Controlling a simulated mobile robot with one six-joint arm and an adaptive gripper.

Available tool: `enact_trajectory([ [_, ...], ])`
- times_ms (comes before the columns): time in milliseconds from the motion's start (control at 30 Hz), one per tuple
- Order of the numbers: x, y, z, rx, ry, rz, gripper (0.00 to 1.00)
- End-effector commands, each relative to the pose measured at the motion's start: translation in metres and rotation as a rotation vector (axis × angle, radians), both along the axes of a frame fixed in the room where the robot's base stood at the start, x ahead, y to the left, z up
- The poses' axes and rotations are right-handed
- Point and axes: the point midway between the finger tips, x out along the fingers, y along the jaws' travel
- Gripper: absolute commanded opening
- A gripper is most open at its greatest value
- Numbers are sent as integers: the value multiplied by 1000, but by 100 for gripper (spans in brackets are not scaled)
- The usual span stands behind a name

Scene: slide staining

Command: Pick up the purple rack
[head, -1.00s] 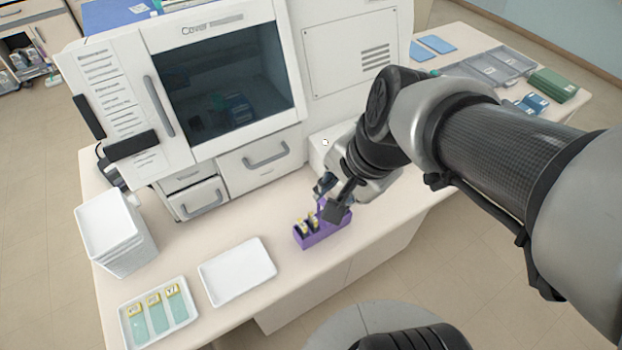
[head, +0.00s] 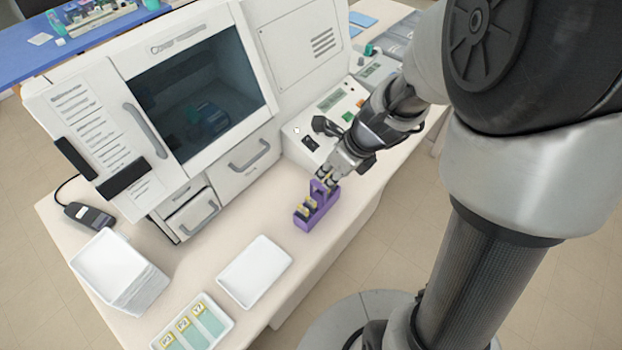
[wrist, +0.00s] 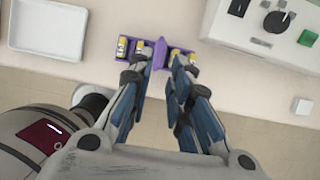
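The purple rack (head: 316,213) stands on the pale bench near its front edge, with yellow-topped slides in it and a raised handle in the middle. In the wrist view the rack (wrist: 159,55) lies at the top, with slides on both sides of its handle. My gripper (head: 328,178) is over the right part of the rack, close to the handle. In the wrist view my gripper (wrist: 160,72) is open, with one finger on either side of the handle and a gap between them. Whether the fingertips touch the rack I cannot tell.
An empty white tray (head: 255,271) and a tray of slides (head: 197,327) lie left of the rack. Stacked white trays (head: 118,270) stand farther left. The large Cover machine (head: 200,100) stands behind, with a control panel (head: 325,125) behind the gripper.

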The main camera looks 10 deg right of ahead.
Motion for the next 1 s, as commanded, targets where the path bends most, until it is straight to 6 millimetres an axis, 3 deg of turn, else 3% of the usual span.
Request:
enact_trajectory([
  [100, 6, 4, -20, 0, 0, 0, 18],
  [367, 10, 8, -31, -1, 0, 2, 18],
  [700, 24, 20, -74, -1, -1, 1, 18],
  [933, 25, 20, -73, -1, -2, 0, 18],
  [1000, 25, 20, -73, 0, -2, 1, 14],
])
